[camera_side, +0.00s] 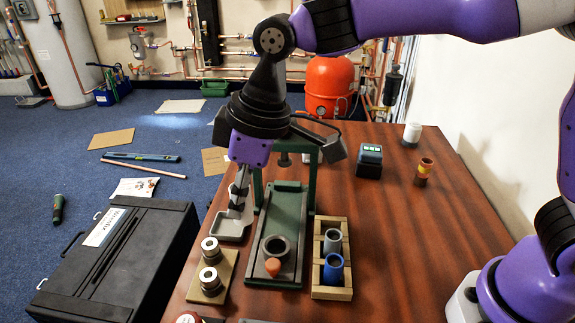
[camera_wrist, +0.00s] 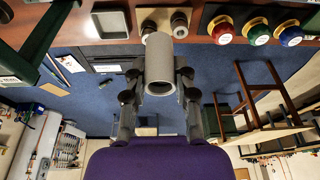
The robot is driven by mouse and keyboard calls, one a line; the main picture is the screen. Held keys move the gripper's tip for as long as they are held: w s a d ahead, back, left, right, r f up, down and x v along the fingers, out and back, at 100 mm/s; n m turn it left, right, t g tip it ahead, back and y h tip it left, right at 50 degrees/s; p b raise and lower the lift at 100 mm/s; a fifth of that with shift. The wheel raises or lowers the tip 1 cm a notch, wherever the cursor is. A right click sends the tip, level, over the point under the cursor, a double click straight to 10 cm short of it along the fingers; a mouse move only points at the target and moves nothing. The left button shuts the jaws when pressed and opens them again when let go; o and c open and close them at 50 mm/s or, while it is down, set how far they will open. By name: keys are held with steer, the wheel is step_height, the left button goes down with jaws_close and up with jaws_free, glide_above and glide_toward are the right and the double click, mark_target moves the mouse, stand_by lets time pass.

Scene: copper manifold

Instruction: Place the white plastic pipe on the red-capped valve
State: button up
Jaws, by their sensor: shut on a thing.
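The white plastic pipe (camera_wrist: 158,65) is between the fingers of my gripper (camera_wrist: 158,92) in the wrist view. The gripper is shut on it. In the side view my gripper (camera_side: 238,198) points down above the grey tray (camera_side: 231,238) near the table's left edge; the pipe is hard to make out there. The red-capped valve (camera_wrist: 222,30) stands at the upper right of the wrist view, apart from the pipe.
A green-capped valve (camera_wrist: 257,32) and a blue-capped valve (camera_wrist: 290,36) stand beside the red one. A board with two metal fittings (camera_side: 210,252), a green press stand (camera_side: 290,205) and a wooden rack (camera_side: 333,293) holding grey and blue pipes are nearby. The table's right side is mostly clear.

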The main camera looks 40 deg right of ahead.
steer(key=s+a+n, duration=0.4)
steer(key=a, duration=0.8)
steer(key=shift+g, duration=0.4)
steer(key=x, duration=0.4)
steer(key=s+x, duration=0.1)
steer(key=x, duration=0.1)
steer(key=shift+d+f, duration=0.3)
steer(key=shift+f, duration=0.2)
steer(key=shift+f+y, duration=0.3)
steer(key=shift+f, duration=0.15)
steer(key=o, duration=0.9)
